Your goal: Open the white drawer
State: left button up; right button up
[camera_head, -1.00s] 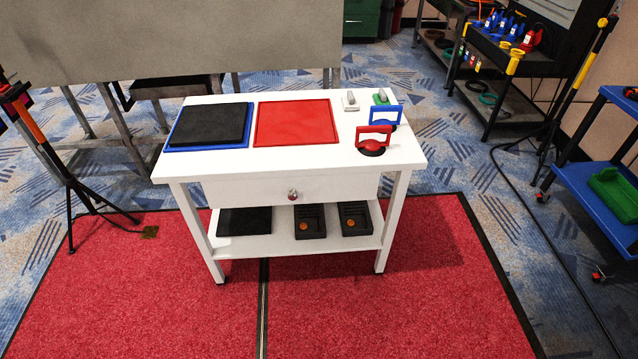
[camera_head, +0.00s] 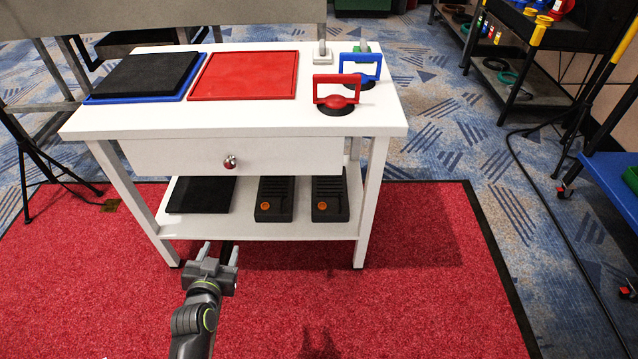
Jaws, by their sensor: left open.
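The white drawer (camera_head: 285,157) is shut, set under the top of a white table (camera_head: 240,119). A round red and silver knob (camera_head: 230,161) sits at the middle of its front. My left gripper (camera_head: 218,250) is open and empty. It shows below the drawer knob in the picture, in front of the lower shelf, and is apart from the knob. My right gripper is out of view.
On the tabletop are a black pad (camera_head: 147,74), a red tray (camera_head: 243,75) and red (camera_head: 337,98) and blue (camera_head: 361,72) handled suction cups. The lower shelf (camera_head: 250,229) holds black boxes (camera_head: 275,199). A blue cart (camera_head: 612,187) stands at the right. The red carpet in front is clear.

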pick_arm(q)
notch_tip(320, 180, up, 9)
jog(key=w+t+b, duration=0.2)
jog(key=t+b, duration=0.1)
jog(key=b, duration=0.1)
send_near(229, 166)
jog(key=shift+m, duration=0.3)
jog(key=w+b, duration=0.1)
jog(key=w, duration=0.6)
jog(key=shift+d+f+b, duration=0.1)
jog(key=shift+f+b, duration=0.1)
jog(key=shift+b, duration=0.2)
jog(key=shift+w, duration=1.2)
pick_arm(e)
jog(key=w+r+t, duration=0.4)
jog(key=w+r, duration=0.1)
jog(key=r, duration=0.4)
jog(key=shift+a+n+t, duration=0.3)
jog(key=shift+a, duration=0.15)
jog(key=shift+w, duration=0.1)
pick_arm(q)
grip_shut()
